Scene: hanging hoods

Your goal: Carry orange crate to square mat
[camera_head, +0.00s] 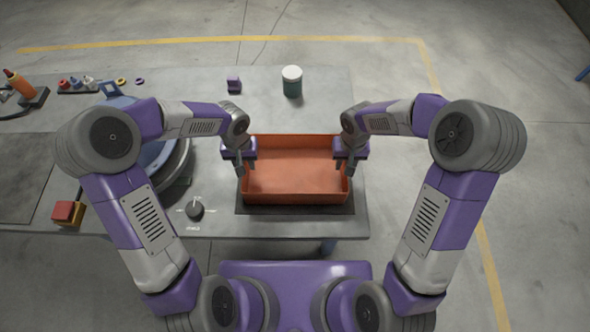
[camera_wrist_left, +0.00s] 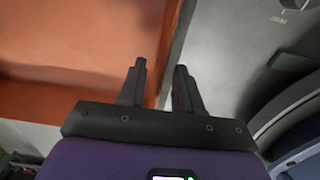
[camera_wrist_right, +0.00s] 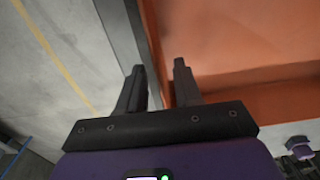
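The orange crate (camera_head: 297,180) is at the front right of the table, level and empty. The dark square mat (camera_head: 295,210) lies beneath it and shows along the crate's front. I cannot tell whether the crate rests fully on it. My left gripper (camera_head: 243,168) is at the crate's left wall, and my right gripper (camera_head: 347,168) at its right wall. In the left wrist view the fingers (camera_wrist_left: 160,75) stand apart on either side of the crate wall (camera_wrist_left: 172,40). In the right wrist view the fingers (camera_wrist_right: 160,72) likewise straddle the wall (camera_wrist_right: 152,40), with gaps visible.
A green jar with a white lid (camera_head: 291,82) and a small purple block (camera_head: 234,85) stand behind the crate. The table's right edge is close to the crate.

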